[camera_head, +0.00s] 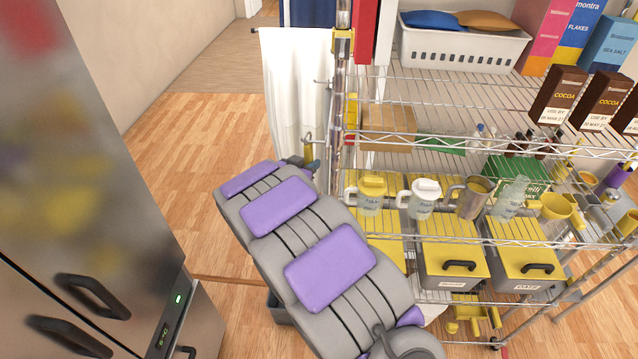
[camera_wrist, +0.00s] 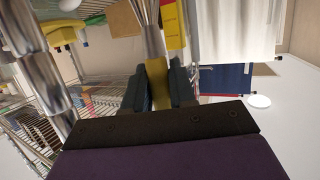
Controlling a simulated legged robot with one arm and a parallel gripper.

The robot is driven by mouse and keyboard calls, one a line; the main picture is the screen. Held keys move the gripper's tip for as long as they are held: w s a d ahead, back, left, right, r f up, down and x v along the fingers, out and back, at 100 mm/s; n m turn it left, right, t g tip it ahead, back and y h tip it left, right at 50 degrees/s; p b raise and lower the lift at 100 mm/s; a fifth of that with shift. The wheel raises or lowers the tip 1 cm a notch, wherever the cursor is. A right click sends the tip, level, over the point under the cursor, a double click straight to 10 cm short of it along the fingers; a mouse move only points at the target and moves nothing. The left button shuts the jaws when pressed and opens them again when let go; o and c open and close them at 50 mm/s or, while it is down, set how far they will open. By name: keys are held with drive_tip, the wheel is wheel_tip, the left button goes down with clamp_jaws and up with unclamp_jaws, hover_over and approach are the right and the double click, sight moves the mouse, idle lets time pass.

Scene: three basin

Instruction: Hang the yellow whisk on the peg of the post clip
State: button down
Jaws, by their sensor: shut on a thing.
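In the wrist view, my gripper (camera_wrist: 157,88) has its two dark fingers closed on the yellow handle of the whisk (camera_wrist: 158,82). Steel wires extend from the handle toward the top of that view. In the head view, my gripper (camera_head: 309,164) is at the far end of my arm, just left of the rack's front post; the whisk is mostly hidden or too small to make out there. A yellow clip (camera_head: 344,41) sits high on the post. Small metal pegs (camera_head: 322,84) stick out to the left lower down; I cannot tell which belongs to the clip.
A wire rack (camera_head: 430,95) with mugs, boxes and a white basket (camera_head: 460,47) fills the right. A white cloth (camera_head: 290,85) hangs behind the post. A steel fridge (camera_head: 90,180) stands at left. Open wood floor (camera_head: 190,150) lies between.

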drive_tip(key=shift+a+r+p, duration=0.2)
drive_tip(key=shift+a+p, duration=0.35)
drive_tip(key=shift+w+a+f+p, duration=0.1)
drive_tip(key=shift+a+p, duration=1.05)
drive_tip(key=shift+p, duration=0.05)
drive_tip(key=shift+a+f+p, duration=0.1)
drive_tip(key=shift+a+p, duration=1.05)
drive_tip(key=c, duration=1.4)
unclamp_jaws()
drive_tip(key=shift+c, duration=0.2)
clamp_jaws()
